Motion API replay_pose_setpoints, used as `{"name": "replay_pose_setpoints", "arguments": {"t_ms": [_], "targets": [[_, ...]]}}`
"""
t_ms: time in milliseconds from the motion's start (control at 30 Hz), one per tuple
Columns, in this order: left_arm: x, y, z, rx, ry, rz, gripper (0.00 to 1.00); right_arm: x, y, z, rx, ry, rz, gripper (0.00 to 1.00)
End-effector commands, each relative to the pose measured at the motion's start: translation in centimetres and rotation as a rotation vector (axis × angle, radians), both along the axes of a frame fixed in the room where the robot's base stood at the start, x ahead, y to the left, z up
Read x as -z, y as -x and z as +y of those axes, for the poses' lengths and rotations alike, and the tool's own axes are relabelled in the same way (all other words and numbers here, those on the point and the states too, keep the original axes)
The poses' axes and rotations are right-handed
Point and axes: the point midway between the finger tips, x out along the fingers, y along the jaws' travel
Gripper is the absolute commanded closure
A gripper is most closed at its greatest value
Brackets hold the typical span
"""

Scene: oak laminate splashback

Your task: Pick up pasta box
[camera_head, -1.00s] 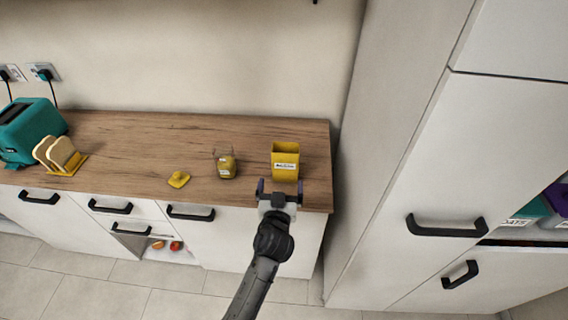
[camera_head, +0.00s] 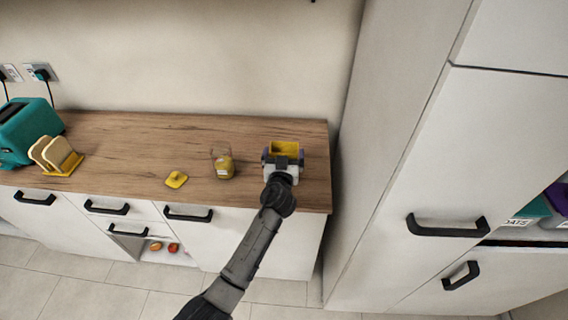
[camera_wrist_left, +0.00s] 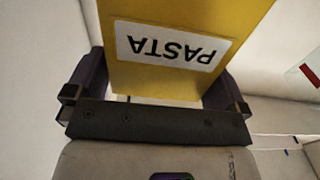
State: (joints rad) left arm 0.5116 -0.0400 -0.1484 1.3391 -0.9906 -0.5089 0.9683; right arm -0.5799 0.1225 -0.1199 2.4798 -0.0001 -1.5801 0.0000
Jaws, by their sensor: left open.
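The yellow pasta box (camera_head: 285,148) stands upright on the wooden counter near its right end, its top open. Its lower front is hidden behind my gripper in the head view. My left gripper (camera_head: 283,157) is open, with one finger on either side of the box. In the left wrist view the pasta box (camera_wrist_left: 180,75) with its white PASTA label sits between the two dark fingers of my left gripper (camera_wrist_left: 155,90). Whether the fingers touch the box I cannot tell. My right gripper is not in view.
A glass jar (camera_head: 223,165) and a small yellow lid (camera_head: 176,179) stand left of the box on the counter (camera_head: 130,145). A toast rack (camera_head: 62,160) and teal toaster (camera_head: 28,130) are at the far left. A tall white cabinet (camera_head: 390,150) rises to the right.

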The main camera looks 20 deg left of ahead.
Motion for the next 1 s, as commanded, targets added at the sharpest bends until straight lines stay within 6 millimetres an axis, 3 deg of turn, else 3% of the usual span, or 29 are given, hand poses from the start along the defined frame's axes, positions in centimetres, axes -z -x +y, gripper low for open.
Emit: {"name": "replay_pose_setpoints", "arguments": {"t_ms": [200, 467, 1000], "targets": [[0.1, -1.5, 0.5, 0.0, -0.001, 0.0, 0.0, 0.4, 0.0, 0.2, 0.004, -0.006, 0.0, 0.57], [0.0, -1.6, 0.5, 0.0, 0.0, 0.0, 0.0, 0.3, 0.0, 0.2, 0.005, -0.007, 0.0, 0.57], [0.1, -1.6, 0.5, 0.0, 0.0, 0.001, 0.51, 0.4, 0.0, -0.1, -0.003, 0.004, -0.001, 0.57]]}}
